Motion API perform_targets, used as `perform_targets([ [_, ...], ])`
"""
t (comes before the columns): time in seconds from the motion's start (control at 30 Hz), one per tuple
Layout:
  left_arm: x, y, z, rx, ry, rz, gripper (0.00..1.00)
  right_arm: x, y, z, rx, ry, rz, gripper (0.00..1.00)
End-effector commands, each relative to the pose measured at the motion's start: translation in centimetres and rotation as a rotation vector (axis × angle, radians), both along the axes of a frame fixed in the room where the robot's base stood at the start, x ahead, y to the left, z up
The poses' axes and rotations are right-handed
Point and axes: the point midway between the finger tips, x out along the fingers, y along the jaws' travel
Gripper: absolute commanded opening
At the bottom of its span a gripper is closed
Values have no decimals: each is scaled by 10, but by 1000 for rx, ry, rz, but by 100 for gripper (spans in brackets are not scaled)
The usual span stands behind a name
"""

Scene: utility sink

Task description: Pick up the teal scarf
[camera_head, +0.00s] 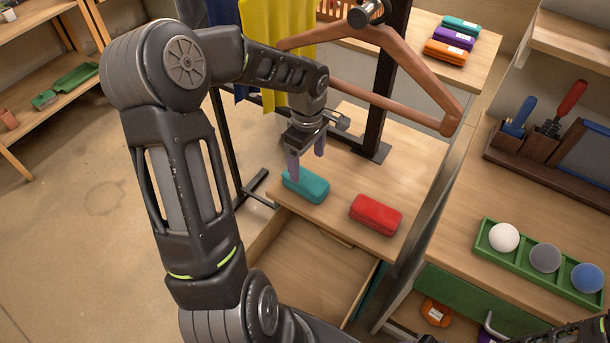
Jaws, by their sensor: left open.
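A teal folded bundle, which looks like the teal scarf (306,186), lies on the wooden shelf top near its left front edge. My left gripper (307,166) is just above it, pointing down, with its two fingers apart and nothing between them. One fingertip overlaps the bundle's back left end in the picture; I cannot tell whether they touch. A second teal bundle (461,25) lies on the back shelf at the upper right. My right gripper is not clearly seen; only a dark part shows in the lower right corner.
A red bundle (376,214) lies right of the teal one. An open drawer (300,262) is below. A wooden hanger (420,75) and dark rack post (390,90) stand behind my gripper. A green tray (519,262) with three balls sits on the right bench.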

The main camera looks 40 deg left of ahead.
Motion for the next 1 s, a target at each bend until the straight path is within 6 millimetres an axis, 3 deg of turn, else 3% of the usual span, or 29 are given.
perform_targets([
  [0.17, 0, 0, -4, -1, 2, 0, 82, 0, 0, 1, 0, 0, 0, 36],
  [0.4, 0, 1, -25, -1, 1, 0, 82, 0, 0, 4, -1, 0, 0, 36],
  [0.77, -1, 1, -30, -1, 3, 0, 82, 0, 0, 6, -1, 1, 0, 36],
  [1.0, -1, 5, -62, -4, 5, -1, 82, -2, -1, 17, -4, 6, -1, 36],
])
